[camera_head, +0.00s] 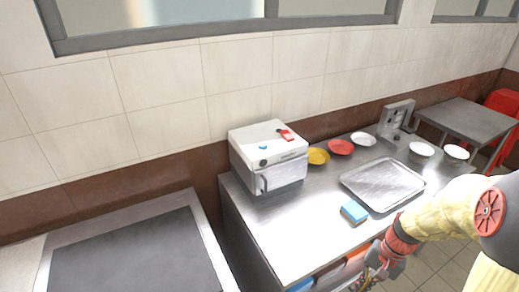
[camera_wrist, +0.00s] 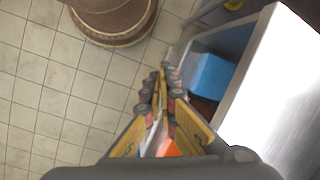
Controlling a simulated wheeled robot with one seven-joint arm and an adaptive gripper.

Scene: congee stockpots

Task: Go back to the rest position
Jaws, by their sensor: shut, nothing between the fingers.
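My gripper (camera_head: 374,274) is at the lower right of the head view, by the front edge of the steel counter (camera_head: 262,235). In the wrist view my gripper (camera_wrist: 168,72) has its fingers together, with nothing between them. It points down over the tiled floor, just beside the counter edge. My arm reaches in from the right of the head view.
On the counter are a white box appliance (camera_head: 268,157), a metal tray (camera_head: 382,184), a blue-and-yellow sponge (camera_head: 354,212) and several bowls. A blue bin (camera_wrist: 210,76) shows beneath the counter. A brown round object (camera_wrist: 115,18) stands on the floor (camera_wrist: 50,80).

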